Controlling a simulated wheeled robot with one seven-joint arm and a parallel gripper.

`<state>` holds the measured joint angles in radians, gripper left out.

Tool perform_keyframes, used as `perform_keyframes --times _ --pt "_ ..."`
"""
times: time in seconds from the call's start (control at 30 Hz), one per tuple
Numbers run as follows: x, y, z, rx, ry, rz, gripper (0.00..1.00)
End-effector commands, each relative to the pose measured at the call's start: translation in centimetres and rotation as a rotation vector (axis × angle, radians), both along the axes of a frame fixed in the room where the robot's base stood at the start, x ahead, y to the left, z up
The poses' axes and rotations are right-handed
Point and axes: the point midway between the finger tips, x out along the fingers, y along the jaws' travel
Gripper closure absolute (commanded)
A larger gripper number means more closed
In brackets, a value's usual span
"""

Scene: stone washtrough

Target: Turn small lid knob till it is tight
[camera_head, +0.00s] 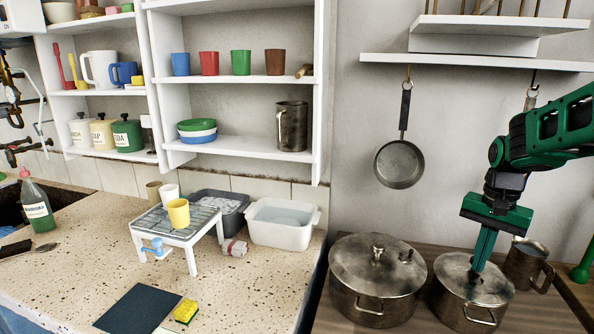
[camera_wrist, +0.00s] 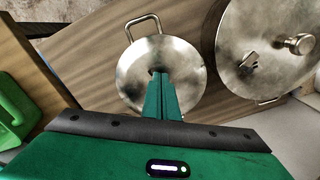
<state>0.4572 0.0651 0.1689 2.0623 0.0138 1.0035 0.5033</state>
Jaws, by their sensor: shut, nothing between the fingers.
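The smaller steel pot (camera_head: 468,308) stands on the wooden top at the lower right, with its steel lid (camera_head: 450,277) on. The lid also shows in the wrist view (camera_wrist: 133,85). My gripper (camera_head: 477,270) points down over the middle of this lid, its green fingers shut together with nothing between them. In the wrist view the fingertips (camera_wrist: 158,76) cover the lid's centre. The lid's knob is hidden there; only a small dark patch shows by the tips. I cannot tell whether the fingertips touch it.
A larger lidded pot (camera_head: 375,303) stands close on the left, with a tall knob (camera_head: 378,248) and a smaller fitting (camera_head: 405,256) on its lid. A metal jug (camera_head: 526,264) stands close on the right. A pan (camera_head: 400,164) hangs on the wall behind.

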Motion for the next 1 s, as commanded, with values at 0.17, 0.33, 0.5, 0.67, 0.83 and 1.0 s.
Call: perform_keyframes --times 0.17,0.33,0.5,0.67,0.83,1.0 --pt "0.19 -0.12 0.02 -0.001 -0.001 0.000 1.00" --pt "0.35 -0.23 0.03 0.000 -0.001 -0.001 1.00" --pt "0.51 -0.33 0.04 -0.001 -0.002 -0.001 1.00" --pt "0.64 -0.42 0.03 -0.001 -0.002 -0.001 1.00" --pt "0.78 -0.51 0.02 -0.001 -0.001 -0.001 1.00" --pt "0.92 -0.60 0.00 -0.001 -0.001 -0.001 1.00"
